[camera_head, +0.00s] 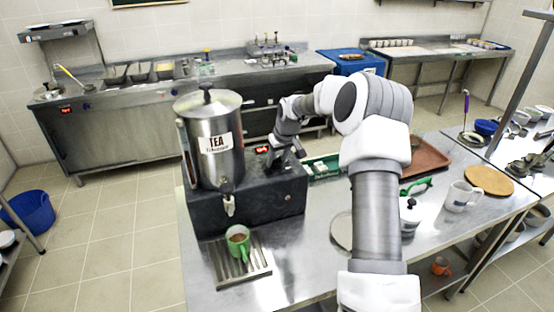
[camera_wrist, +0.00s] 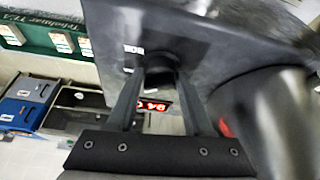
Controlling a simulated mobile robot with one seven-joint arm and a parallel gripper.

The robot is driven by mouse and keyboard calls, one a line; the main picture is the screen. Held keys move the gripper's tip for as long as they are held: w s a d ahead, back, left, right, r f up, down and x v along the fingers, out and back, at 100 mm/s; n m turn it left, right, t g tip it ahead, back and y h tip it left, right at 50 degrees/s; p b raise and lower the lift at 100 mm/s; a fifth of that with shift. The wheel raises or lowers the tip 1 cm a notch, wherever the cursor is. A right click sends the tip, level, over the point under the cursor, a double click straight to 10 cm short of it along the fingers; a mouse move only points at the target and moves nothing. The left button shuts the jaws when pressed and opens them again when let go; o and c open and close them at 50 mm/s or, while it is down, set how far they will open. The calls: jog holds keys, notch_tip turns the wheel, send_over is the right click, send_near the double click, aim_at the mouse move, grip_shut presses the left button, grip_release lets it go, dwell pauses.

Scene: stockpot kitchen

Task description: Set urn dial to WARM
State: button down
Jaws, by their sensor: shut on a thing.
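The steel tea urn (camera_head: 215,165) with a TEA label stands on a black base (camera_head: 255,205) at the left of the steel counter. My gripper (camera_head: 285,158) reaches the back right of this base, beside the red lit display (camera_head: 262,149). In the wrist view my gripper (camera_wrist: 160,76) is shut on the black dial (camera_wrist: 161,62), one finger on each side. Small white labels (camera_wrist: 133,49) show beside the dial, too small to read. The pointer of the dial cannot be made out. The red display (camera_wrist: 153,105) shows between the fingers, its digits unclear.
A green tea box (camera_head: 322,168) is close to the right of my gripper.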

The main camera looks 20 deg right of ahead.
jog(key=shift+c, duration=1.5)
grip_release()
jog(key=a+b+v, duration=0.1)
jog(key=v, duration=1.6)
jog(key=shift+d+r, duration=0.3)
jog(key=shift+d, duration=0.15)
jog(key=s+a+r+m+h, duration=0.1)
jog(key=s+a+r+m, duration=0.1)
jog(key=s+a, duration=1.05)
jog(key=s, duration=1)
jog(key=s+a+t, duration=0.1)
jog(key=s, duration=1.2)
jog(key=shift+s+a+f+n, duration=0.15)
jog(key=shift+s+a+n, duration=0.15)
jog(key=shift+a, duration=0.1)
